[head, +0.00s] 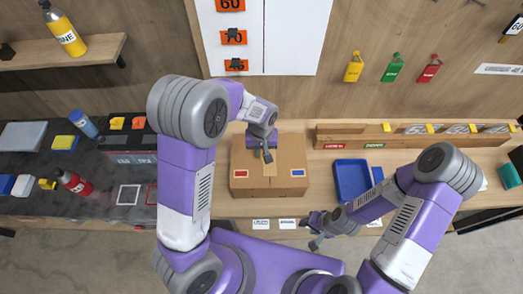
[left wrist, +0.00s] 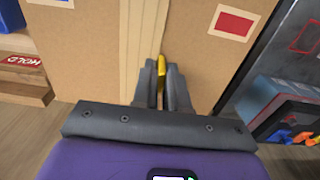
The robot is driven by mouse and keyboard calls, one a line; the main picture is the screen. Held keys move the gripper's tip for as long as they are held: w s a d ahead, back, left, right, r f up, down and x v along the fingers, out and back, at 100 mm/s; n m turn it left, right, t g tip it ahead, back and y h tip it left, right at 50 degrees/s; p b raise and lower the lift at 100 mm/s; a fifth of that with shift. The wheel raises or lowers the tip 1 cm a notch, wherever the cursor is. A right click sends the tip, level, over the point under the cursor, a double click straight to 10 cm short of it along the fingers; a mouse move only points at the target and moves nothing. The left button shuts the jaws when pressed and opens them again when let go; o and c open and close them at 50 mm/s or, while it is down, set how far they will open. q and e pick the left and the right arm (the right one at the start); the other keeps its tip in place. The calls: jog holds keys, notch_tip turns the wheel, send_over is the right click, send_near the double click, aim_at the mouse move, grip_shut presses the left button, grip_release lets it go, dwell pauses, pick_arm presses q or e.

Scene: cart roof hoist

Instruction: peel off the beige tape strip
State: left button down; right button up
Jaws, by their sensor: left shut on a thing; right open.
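A cardboard box (head: 291,147) stands on the wooden bench, with a red-marked label on one side and a blue-marked label on the other. The beige tape strip (left wrist: 143,30) runs along the middle of its face in the left wrist view, and part of it shows in the head view (head: 270,171). My left gripper (left wrist: 162,88) is over the strip, shut on a small yellow tab (left wrist: 161,65) at its near end. The fingers hide the tab's lower part. My right gripper (head: 316,243) is open and empty, in front of the bench and away from the box.
A blue tray (head: 351,180) stands right of the box. A wooden rail (head: 345,134) runs behind it. A dark counter (head: 110,190) with a red bottle (head: 73,182) and other items lies to the left. Floor is clear in front of the bench.

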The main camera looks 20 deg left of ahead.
pick_arm(q)
jog(key=shift+r+p, duration=1.1)
jog(key=shift+r, duration=0.4)
dwell(0.7)
jog(key=shift+r+p, duration=2.2)
jog(key=shift+r, duration=0.65)
